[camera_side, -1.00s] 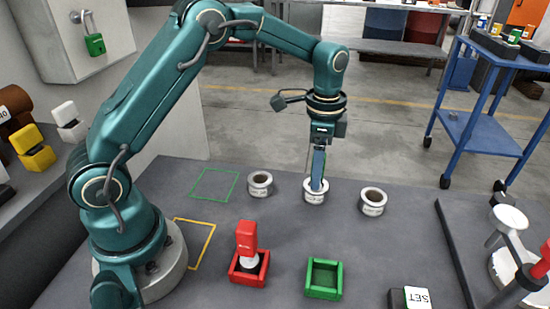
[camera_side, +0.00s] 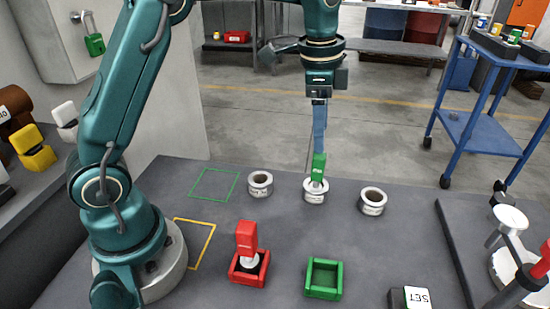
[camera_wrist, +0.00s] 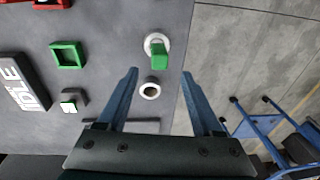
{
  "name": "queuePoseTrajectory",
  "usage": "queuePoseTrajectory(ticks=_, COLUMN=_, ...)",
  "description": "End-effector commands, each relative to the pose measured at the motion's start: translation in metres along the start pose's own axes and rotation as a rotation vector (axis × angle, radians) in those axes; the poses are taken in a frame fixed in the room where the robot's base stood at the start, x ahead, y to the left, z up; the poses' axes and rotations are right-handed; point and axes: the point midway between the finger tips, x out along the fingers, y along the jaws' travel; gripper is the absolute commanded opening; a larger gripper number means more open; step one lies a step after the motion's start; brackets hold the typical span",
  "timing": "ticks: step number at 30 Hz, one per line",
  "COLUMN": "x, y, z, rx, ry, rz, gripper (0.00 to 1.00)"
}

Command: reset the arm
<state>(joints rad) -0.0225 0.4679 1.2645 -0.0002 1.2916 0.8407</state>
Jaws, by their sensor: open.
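My gripper (camera_side: 319,148) is raised above the middle white barrel (camera_side: 315,197), its fingers pointing down. A green block-like piece (camera_side: 319,168) stands upright in that barrel, just below the fingertips. In the wrist view my gripper (camera_wrist: 159,73) is open and nothing is held between its blue fingers. The green piece (camera_wrist: 159,55) shows beyond the tips there, on its white barrel (camera_wrist: 150,42). A second barrel (camera_wrist: 150,90) with a dark open hole lies nearer in that view.
Two more white barrels stand at left (camera_side: 260,184) and right (camera_side: 372,201). A red tray (camera_side: 236,278) holds a red piece (camera_side: 247,236). A green tray (camera_side: 323,292) is empty. A green outline (camera_side: 215,184) and a yellow outline mark the table. A blue cart (camera_side: 475,122) stands behind.

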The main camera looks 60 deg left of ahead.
Motion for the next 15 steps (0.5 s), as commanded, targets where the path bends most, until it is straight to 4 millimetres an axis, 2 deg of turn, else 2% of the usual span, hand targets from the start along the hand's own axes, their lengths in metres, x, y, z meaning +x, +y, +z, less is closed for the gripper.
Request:
queuePoseTrajectory(ticks=1, x=-0.017, y=0.005, z=0.004, rx=-0.005, ry=0.025, rz=-0.028, gripper=0.67)
queuePoseTrajectory(ticks=6, x=-0.054, y=0.028, z=0.022, rx=-0.073, ry=0.092, rz=-0.093, gripper=0.67)
queuePoseTrajectory(ticks=12, x=-0.079, y=0.060, z=0.050, rx=-0.201, ry=0.174, rz=-0.153, gripper=0.67)
queuePoseTrajectory(ticks=15, x=-0.082, y=0.078, z=0.065, rx=-0.281, ry=0.216, rz=-0.174, gripper=0.67)
